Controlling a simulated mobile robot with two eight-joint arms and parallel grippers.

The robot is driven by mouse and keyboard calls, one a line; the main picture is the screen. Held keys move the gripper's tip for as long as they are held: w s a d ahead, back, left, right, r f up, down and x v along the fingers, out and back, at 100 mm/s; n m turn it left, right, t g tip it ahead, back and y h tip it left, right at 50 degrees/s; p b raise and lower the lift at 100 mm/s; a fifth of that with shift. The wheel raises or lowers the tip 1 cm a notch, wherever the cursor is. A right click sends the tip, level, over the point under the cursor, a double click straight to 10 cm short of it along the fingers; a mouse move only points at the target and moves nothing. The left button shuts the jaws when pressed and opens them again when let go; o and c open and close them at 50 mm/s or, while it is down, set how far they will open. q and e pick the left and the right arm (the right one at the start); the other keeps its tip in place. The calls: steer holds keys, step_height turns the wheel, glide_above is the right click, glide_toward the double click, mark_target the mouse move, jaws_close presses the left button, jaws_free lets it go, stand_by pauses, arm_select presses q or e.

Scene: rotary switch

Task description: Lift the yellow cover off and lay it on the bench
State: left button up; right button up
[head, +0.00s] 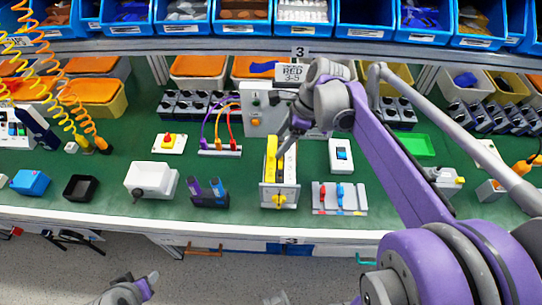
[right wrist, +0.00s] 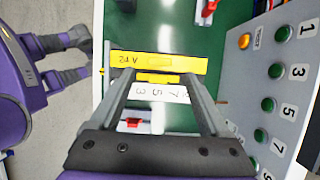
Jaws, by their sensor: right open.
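The yellow cover (head: 271,156) is a narrow piece on top of a small pale switch box (head: 266,190) on the green bench. The box has a yellow rotary knob (head: 279,200) on its front. In the right wrist view the cover (right wrist: 190,65) lies across the fingertips, with a numbered white strip below. My right gripper (head: 292,137) is at the cover from above and behind; its fingers (right wrist: 156,80) are apart. Whether they touch the cover I cannot tell. My left gripper (head: 149,281) is low in front of the bench, with its fingers apart in the right wrist view (right wrist: 75,56).
A grey panel with green buttons (right wrist: 267,104) stands close to the right finger. A white box (head: 342,155) and a panel with red and blue levers (head: 340,208) are to the right. A dark holder (head: 209,198) is to the left. Bare bench (head: 244,180) shows between them.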

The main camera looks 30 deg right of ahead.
mark_target(272, 151)
steer(key=x, duration=0.4)
steer(key=shift+w+a+f, duration=0.15)
steer(key=shift+a+f, duration=0.1)
jaws_close()
